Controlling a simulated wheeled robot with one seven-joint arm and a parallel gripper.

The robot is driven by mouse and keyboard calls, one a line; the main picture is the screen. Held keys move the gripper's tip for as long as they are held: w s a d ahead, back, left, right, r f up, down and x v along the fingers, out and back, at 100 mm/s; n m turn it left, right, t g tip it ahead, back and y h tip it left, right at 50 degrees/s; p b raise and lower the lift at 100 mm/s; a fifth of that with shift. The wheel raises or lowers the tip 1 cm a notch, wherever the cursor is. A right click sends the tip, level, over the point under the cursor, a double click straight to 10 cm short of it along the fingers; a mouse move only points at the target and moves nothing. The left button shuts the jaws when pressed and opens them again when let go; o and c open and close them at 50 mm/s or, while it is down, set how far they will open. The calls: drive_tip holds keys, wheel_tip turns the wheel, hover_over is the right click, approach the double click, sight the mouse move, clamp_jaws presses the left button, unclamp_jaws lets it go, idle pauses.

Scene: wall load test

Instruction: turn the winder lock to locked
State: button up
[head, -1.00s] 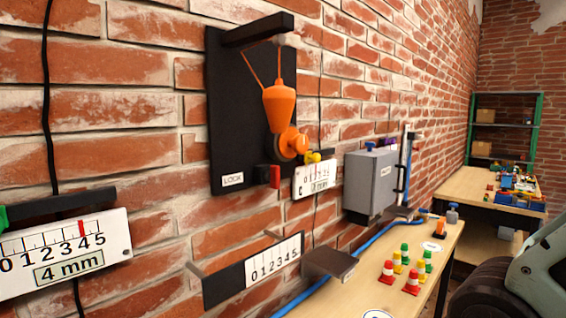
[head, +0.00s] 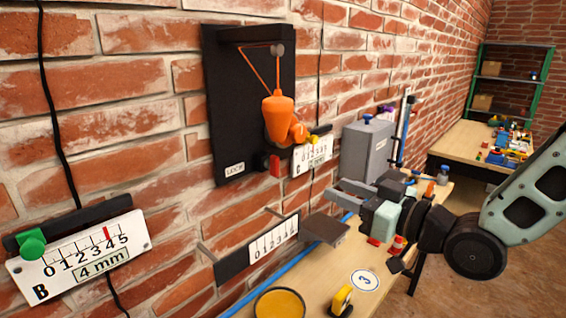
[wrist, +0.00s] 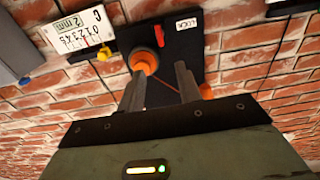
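The winder lock is a red lever (head: 275,166) low on a black wall board (head: 228,110), beside a white "LOCK" label (head: 234,169). The lever appears to stand upright and to the right of the label. In the upside-down wrist view the red lever (wrist: 158,36) is near the "LOCK" label (wrist: 186,23). An orange winder (head: 298,132) and a hanging orange weight (head: 279,117) are just above the lever. My gripper (head: 352,194) is in front of the wall, right of and below the board, touching nothing. Its two fingers in the wrist view (wrist: 160,82) are apart and empty.
Scale card C (head: 312,155) hangs right of the board, and scale card B (head: 80,258) is at lower left. A grey shelf (head: 325,229) and a ruler plate (head: 262,247) stick out below. A grey box (head: 367,150) is mounted behind my gripper. The bench (head: 318,284) holds small items.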

sight(278, 166)
drive_tip(key=p+x, duration=0.5)
drive_tip(key=x, duration=0.9)
drive_tip(key=shift+w+a, duration=0.1)
drive_tip(key=shift+a, duration=0.05)
drive_tip(key=shift+w+a, duration=0.35)
drive_tip(key=shift+a, duration=0.1)
clamp_jaws()
